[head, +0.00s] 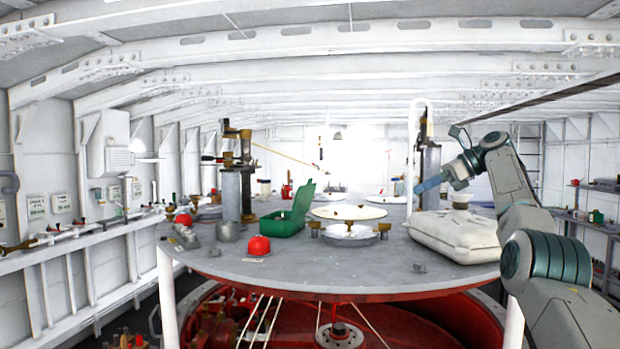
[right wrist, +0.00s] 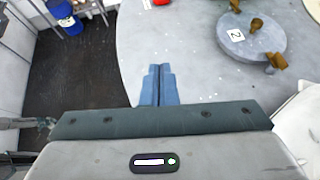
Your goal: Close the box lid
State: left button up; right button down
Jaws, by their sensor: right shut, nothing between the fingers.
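A green box (head: 281,224) stands on the grey round deck table, left of centre in the head view. Its green lid (head: 303,199) is raised, standing up at the box's right side. My right gripper (head: 420,187) is up at the right of the head view, well apart from the box, above a white canister. In the right wrist view its blue fingers (right wrist: 158,84) are together and hold nothing. The box cannot be made out in the right wrist view. My left gripper is not in view.
A red dome (head: 258,245) sits in front of the box, and a metal post (head: 231,194) stands behind it to the left. A round brass-fitted hatch (head: 349,234) lies to its right. A white canister (head: 457,233) occupies the table's right side. The table's front middle is mostly clear.

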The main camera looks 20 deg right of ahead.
aim_at(305, 194)
jog(key=i, duration=1.3)
